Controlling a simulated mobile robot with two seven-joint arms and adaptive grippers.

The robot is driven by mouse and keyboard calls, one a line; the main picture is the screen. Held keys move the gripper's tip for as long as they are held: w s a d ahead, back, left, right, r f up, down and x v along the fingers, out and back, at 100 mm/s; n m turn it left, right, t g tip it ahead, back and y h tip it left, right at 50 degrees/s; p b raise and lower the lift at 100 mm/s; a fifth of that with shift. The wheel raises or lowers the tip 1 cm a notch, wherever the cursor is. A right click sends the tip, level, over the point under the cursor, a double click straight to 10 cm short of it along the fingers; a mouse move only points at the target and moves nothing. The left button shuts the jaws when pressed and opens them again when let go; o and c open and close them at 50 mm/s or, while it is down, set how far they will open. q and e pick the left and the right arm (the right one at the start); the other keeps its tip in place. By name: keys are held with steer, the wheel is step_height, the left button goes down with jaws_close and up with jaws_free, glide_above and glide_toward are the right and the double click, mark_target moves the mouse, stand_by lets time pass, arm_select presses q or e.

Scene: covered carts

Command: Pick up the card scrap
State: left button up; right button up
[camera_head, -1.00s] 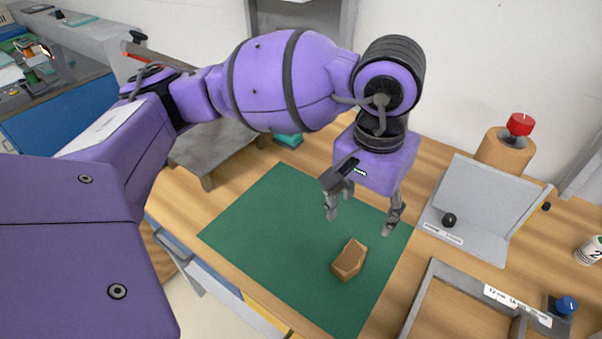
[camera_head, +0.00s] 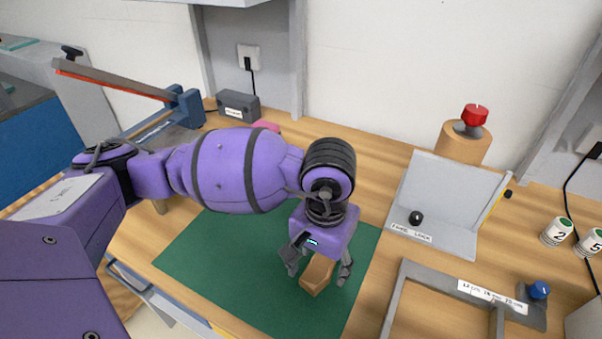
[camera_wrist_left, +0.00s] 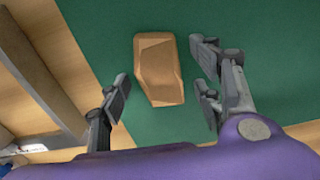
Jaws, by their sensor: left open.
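The card scrap (camera_head: 317,274) is a small folded brown piece lying on the green mat (camera_head: 225,258). My left gripper (camera_head: 318,279) is open above the scrap, with one finger to each side of it in the head view. In the left wrist view the scrap (camera_wrist_left: 158,68) shows whole on the green mat, ahead of and between the open fingers of the left gripper (camera_wrist_left: 165,95). The fingers do not appear to touch it. The right gripper is not in view.
A grey frame (camera_head: 390,300) stands right of the mat, with a grey angled stand (camera_head: 440,195) behind it. A brown roll with a red knob (camera_head: 463,141) is at the back. Numbered cups (camera_head: 556,231) stand at the far right. Bare mat lies left of the scrap.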

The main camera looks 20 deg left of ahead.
arm_select(q)
steer(key=shift+r, duration=0.1)
steer(key=shift+c, duration=0.4)
steer(key=c, duration=0.8)
steer(key=shift+o, duration=0.2)
steer(key=shift+r, duration=0.1)
